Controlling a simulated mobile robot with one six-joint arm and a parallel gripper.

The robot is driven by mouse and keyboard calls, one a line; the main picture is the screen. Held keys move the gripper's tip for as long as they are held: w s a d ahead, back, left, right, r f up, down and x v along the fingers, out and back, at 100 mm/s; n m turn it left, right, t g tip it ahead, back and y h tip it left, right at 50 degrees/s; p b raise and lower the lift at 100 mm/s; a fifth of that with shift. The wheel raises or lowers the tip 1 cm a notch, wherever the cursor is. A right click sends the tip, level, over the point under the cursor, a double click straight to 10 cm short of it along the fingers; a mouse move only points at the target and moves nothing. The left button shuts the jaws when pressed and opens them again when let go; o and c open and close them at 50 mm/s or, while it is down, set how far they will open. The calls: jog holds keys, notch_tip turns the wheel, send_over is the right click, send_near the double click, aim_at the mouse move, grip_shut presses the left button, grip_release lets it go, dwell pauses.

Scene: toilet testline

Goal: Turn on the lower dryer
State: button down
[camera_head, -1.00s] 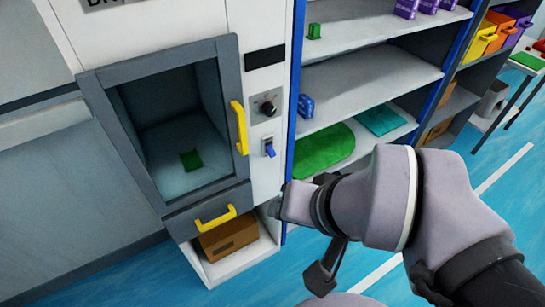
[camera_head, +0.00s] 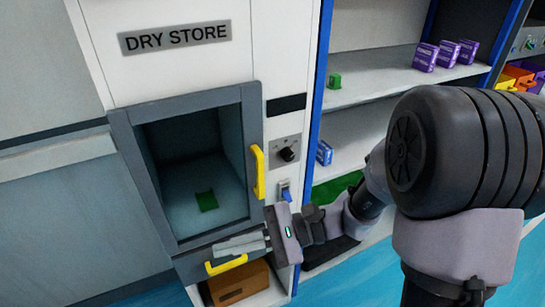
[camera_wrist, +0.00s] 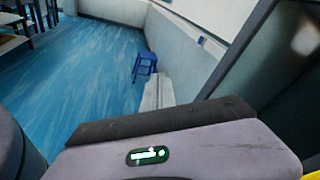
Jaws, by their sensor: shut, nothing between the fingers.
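The dryer is a white cabinet labelled DRY STORE (camera_head: 176,38), with a grey-framed window door (camera_head: 255,115) that is shut. Its control strip has a black display (camera_head: 286,105), a black knob (camera_head: 287,154) and a small blue switch (camera_head: 285,191) below the knob. My gripper (camera_head: 240,243) is shut and empty. It points left across the lower door frame, just above the yellow drawer handle (camera_head: 226,264). The gripper body sits just below the blue switch; I cannot tell whether it touches the cabinet.
A yellow door handle (camera_head: 258,172) sticks out left of the switch. A green item (camera_head: 207,201) lies inside the dryer. A cardboard box (camera_head: 240,285) sits below. Shelves with purple boxes (camera_head: 425,56) stand right. Open blue floor (camera_wrist: 90,65) and a blue stool (camera_wrist: 145,64) show behind.

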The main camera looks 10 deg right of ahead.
jog(key=w+d+f+m+t+y, duration=0.2)
jog(key=w+f+m+t, duration=0.15)
jog(key=w, duration=0.25)
jog(key=m+t+h, duration=1.2)
jog(key=m+t, duration=0.4)
jog(key=m, duration=0.2)
send_near(288, 198)
notch_tip(288, 198, down, 7)
jog(key=shift+s+d+r+b, duration=0.15)
jog(key=shift+r+b, duration=0.05)
jog(key=shift+b, duration=0.25)
jog(key=b+x, duration=0.2)
jog(key=x, duration=0.8)
jog(key=r, duration=0.1)
jog(key=s+r, duration=0.1)
jog(key=r, duration=0.1)
jog(key=shift+s+d+r, duration=0.25)
jog(key=shift+s+r, duration=0.1)
jog(key=shift+s, duration=0.05)
